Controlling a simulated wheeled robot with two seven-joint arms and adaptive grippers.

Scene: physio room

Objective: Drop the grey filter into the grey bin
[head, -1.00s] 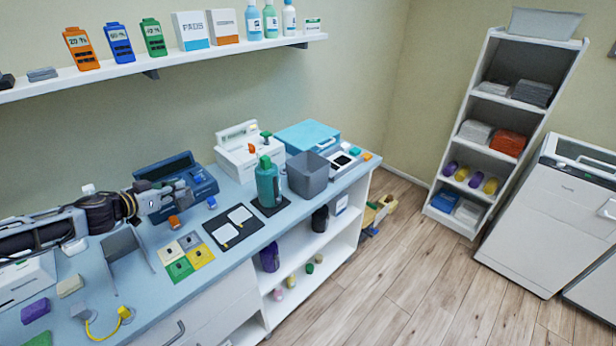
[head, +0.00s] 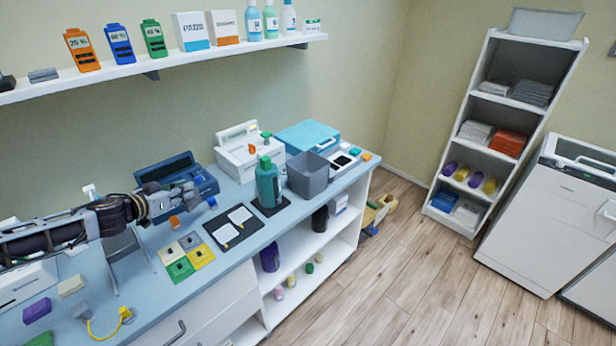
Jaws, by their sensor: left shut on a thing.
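The grey bin (head: 308,181) stands open at the top on the blue bench, behind and right of the green bottle. My left gripper (head: 190,199) is shut, above the bench in front of the dark blue case, well to the left of the bin. The grey filter is in its jaws as far as I can tell, but the grey fingers hide it and its outline does not stand out. My right gripper is not in view.
A green bottle (head: 268,184) stands between my left gripper and the bin. A dark blue case (head: 178,170) is behind the gripper. A black tray (head: 222,236) with white cards and several coloured squares (head: 201,255) lie in front. A white device (head: 247,158) stands behind the bottle.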

